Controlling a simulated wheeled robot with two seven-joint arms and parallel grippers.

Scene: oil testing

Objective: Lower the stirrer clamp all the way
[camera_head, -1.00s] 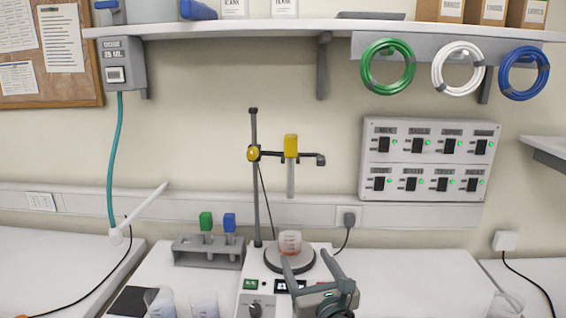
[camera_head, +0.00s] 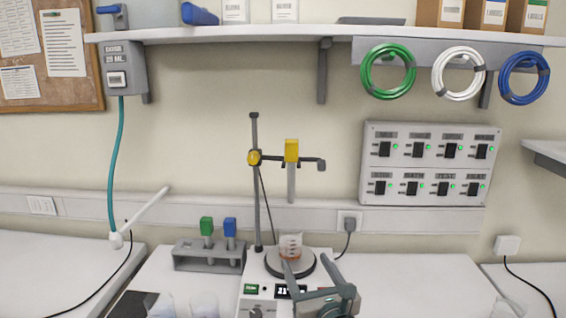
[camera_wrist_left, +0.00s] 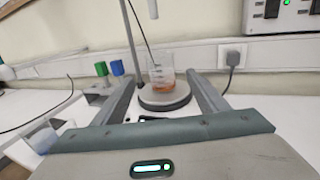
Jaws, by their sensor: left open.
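The stirrer clamp (camera_head: 291,151) has a yellow block on a dark horizontal bar, joined to an upright rod (camera_head: 255,200) by a yellow knob (camera_head: 254,157). A grey stirrer shaft (camera_head: 291,185) hangs from it, its lower end above a beaker (camera_head: 290,247). The beaker holds orange-brown liquid and stands on the round plate of the stirrer (camera_head: 290,268). My left gripper (camera_head: 310,272) is open in front of the plate. In the left wrist view the beaker (camera_wrist_left: 161,78) shows between its open fingers, beyond the tips. My right gripper is not in view.
A grey rack (camera_head: 208,262) with green-topped and blue-topped items stands left of the stirrer. Glass vessels (camera_head: 205,304) stand at the front left. A cord runs from the stirrer area to a wall socket (camera_head: 348,222). The table to the right is largely clear.

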